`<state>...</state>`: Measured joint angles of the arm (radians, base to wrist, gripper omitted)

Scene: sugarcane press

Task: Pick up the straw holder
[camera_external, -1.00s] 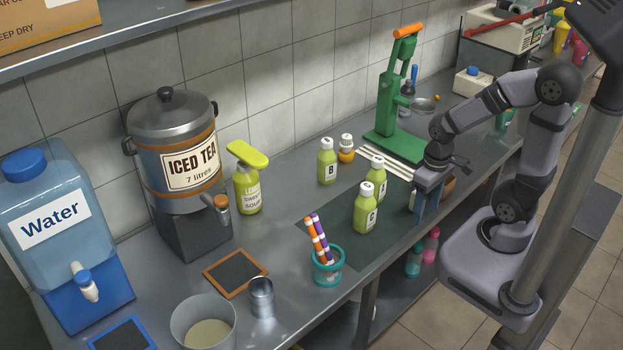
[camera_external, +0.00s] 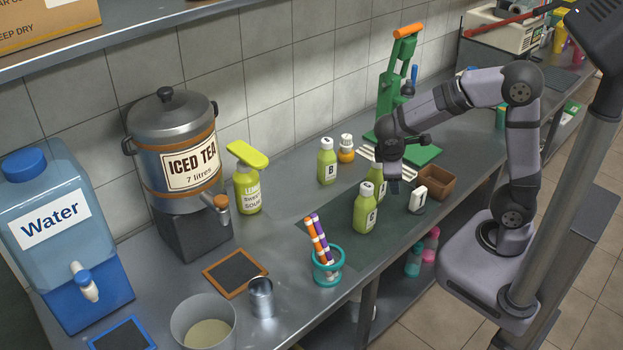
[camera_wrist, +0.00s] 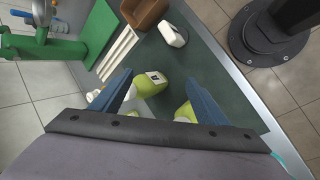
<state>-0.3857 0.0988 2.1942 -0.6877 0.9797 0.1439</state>
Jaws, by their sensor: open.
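The straw holder (camera_external: 328,270) is a teal-rimmed round cup near the front edge of the counter. It stands upright with striped orange, white and purple straws leaning in it. My gripper (camera_external: 392,188) is open and hangs above the bottles, behind and to the right of the holder, well apart from it. In the wrist view my two blue fingers (camera_wrist: 158,84) are spread, with green bottles showing between and below them. The holder is not clearly visible there; a small teal sliver shows at the lower right edge.
Green bottle C (camera_external: 365,212) stands between the holder and my gripper, with bottle B (camera_external: 327,165) behind. A small metal cup (camera_external: 261,297) and a framed board (camera_external: 235,272) lie left of the holder. A brown box (camera_external: 436,182) and white-topped block (camera_external: 417,199) stand right.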

